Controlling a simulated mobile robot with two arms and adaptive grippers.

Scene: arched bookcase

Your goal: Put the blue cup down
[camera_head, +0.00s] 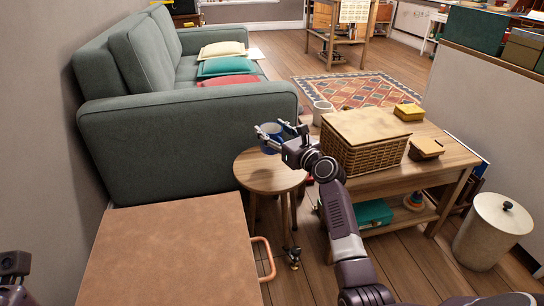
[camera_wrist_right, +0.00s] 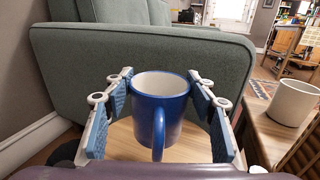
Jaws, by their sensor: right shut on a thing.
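The blue cup (camera_head: 268,136) is upright at the far side of the round wooden stool (camera_head: 262,178). My right gripper (camera_head: 279,130) is shut on it. In the right wrist view the blue cup (camera_wrist_right: 160,105) stands between the blue finger pads of the right gripper (camera_wrist_right: 160,85), white inside, its handle towards the camera. The stool top shows beneath it. I cannot tell whether the cup's base touches the stool. A dark part of my left arm (camera_head: 14,266) shows at the left edge; its jaws cannot be made out.
A green-grey sofa (camera_head: 190,120) stands behind the stool. A brown-topped cabinet (camera_head: 165,250) stands in front. The near stool top is bare.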

